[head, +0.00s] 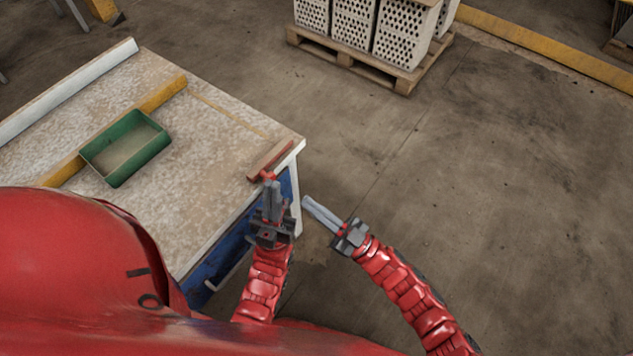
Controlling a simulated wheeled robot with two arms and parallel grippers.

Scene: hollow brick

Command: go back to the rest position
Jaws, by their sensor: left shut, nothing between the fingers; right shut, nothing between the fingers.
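My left gripper (271,184) is shut and empty. It points away from me, in front of the table's right edge in the picture, with its tips close to the near right corner. My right gripper (306,202) is shut and empty. It is held out over the floor to the right of the table, its fingers pointing up and left toward the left gripper. The two grippers are apart. A reddish bar (270,160) lies at the table's right corner, just beyond the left fingertips; I cannot tell if they touch it.
The worktable (215,150) with a speckled top fills the left. A green tray (125,148), seemingly empty, stands on it by a yellow strip (162,95). A pallet (400,75) with hollow bricks (352,22) stands at the back. The floor at right is clear.

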